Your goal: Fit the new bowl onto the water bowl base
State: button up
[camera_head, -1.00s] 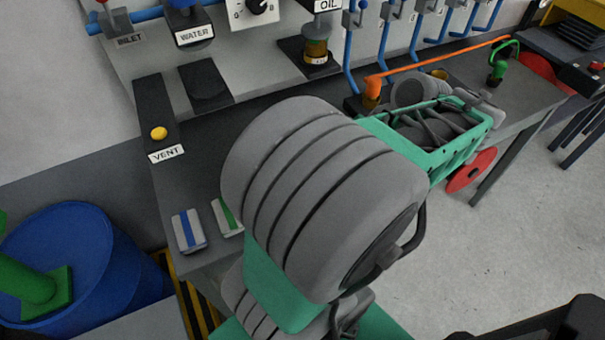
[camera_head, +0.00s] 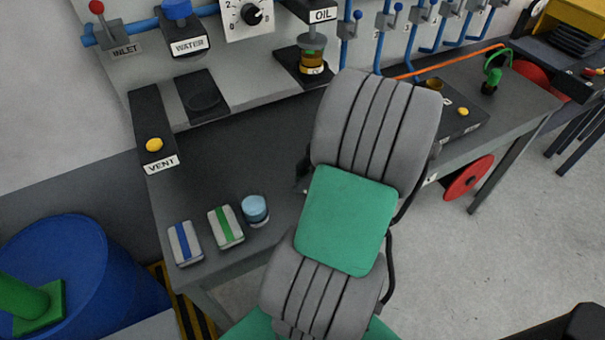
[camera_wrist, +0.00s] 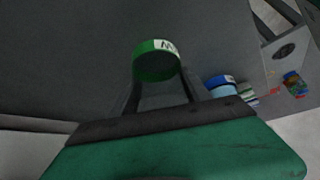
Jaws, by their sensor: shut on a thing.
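In the wrist view, my gripper (camera_wrist: 158,82) is shut on a green round bowl (camera_wrist: 156,62) with a white label, of which a W shows. The bowl's underside and depth are hard to tell. In the head view my arm hides the gripper and this bowl. The WATER station (camera_head: 189,45) has a blue round part (camera_head: 177,12) on top and is fixed to the back panel. A dark plate with a round mark (camera_head: 203,96) lies below it. A light blue cup-like bowl (camera_head: 255,209) stands on the bench; a light blue piece also shows in the wrist view (camera_wrist: 222,88).
Boxes with a blue stripe (camera_head: 185,243) and a green stripe (camera_head: 226,226) lie on the bench beside the light blue bowl. The VENT button (camera_head: 154,145) is at the left. The OIL unit (camera_head: 312,55) is at the back. The bench middle (camera_head: 235,150) is clear.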

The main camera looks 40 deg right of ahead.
jog(key=shift+f, duration=0.25)
jog(key=o, duration=1.5)
jog(key=shift+r, duration=0.15)
